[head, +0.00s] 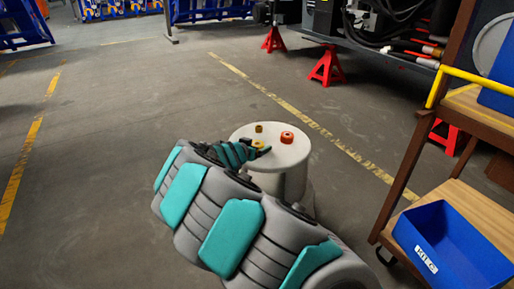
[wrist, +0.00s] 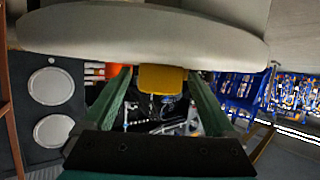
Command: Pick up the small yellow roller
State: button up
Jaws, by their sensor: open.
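A small yellow roller (head: 258,145) stands on the white round-topped stand (head: 242,132) in the head view, close beside my gripper (head: 262,151). In the wrist view, which is upside down, a yellow roller (wrist: 163,79) appears against the stand's pale top (wrist: 150,35), centred between my gripper's two green fingers (wrist: 158,72). The fingers are apart, with a gap visible on both sides of the roller. I cannot tell how deep it lies between them. A second yellow piece (head: 259,128) stands farther back, and a red-orange roller (head: 287,137) to the right.
A wooden cart (head: 463,198) with a blue bin (head: 450,245) stands at the right. Red jack stands (head: 327,67) support machinery at the back right. Blue racks (head: 205,10) stand at the back. The floor left of the stand is clear.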

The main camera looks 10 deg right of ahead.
jog(key=shift+c, duration=0.3)
grip_shut()
dwell(0.5)
jog(key=shift+r, duration=0.1)
